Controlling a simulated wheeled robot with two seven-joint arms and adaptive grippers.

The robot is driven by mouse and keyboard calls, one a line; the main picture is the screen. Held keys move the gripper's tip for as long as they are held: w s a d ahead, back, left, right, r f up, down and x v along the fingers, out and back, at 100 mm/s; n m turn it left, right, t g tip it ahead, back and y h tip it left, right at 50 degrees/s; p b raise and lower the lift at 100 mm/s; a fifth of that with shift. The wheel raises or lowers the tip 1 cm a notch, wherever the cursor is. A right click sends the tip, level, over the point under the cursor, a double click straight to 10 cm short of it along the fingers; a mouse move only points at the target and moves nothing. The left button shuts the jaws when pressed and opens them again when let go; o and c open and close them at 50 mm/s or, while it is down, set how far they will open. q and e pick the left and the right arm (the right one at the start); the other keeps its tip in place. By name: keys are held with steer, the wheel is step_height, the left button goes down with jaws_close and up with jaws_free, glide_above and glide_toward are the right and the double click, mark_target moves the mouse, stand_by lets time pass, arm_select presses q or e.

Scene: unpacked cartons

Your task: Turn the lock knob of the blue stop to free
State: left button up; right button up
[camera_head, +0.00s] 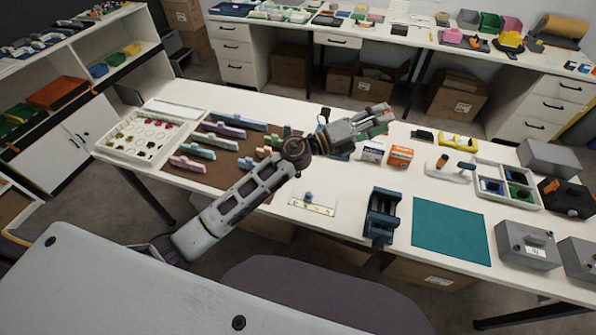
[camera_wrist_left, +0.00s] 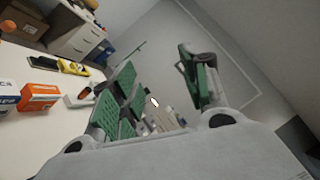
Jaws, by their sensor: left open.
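A small blue piece with a knob-like top (camera_head: 308,197), which looks like the blue stop, sits on a white plate with a scale strip (camera_head: 312,208) near the table's front edge. The knob's setting is too small to read. My left gripper (camera_head: 384,120) is open and empty, above the table behind and to the right of the stop. Its green-padded fingers stand apart in the left wrist view (camera_wrist_left: 165,92), where the stop does not show. My right gripper is not in view.
A dark blue vise (camera_head: 382,215) and a teal mat (camera_head: 451,231) lie right of the plate. A brown mat with coloured bars (camera_head: 215,177) lies left. An orange box (camera_head: 400,156) stands near my left gripper. Grey boxes (camera_head: 527,246) stand at the right.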

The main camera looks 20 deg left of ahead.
arm_select(q)
step_height(320, 180, down, 4)
steer(key=s+d+m+g, duration=0.1)
steer(key=d+m+g, duration=0.2)
steer(key=m+g, duration=0.2)
steer(key=m+g+y, duration=0.7)
steer(key=y, duration=1)
glide_above(298, 175)
steer(key=w, duration=0.1)
step_height(298, 175, down, 15)
steer(key=shift+a, duration=0.2)
steer(key=shift+f, duration=0.1)
step_height(298, 175, down, 13)
steer(key=shift+f+p, duration=0.2)
steer(key=shift+p, duration=0.7)
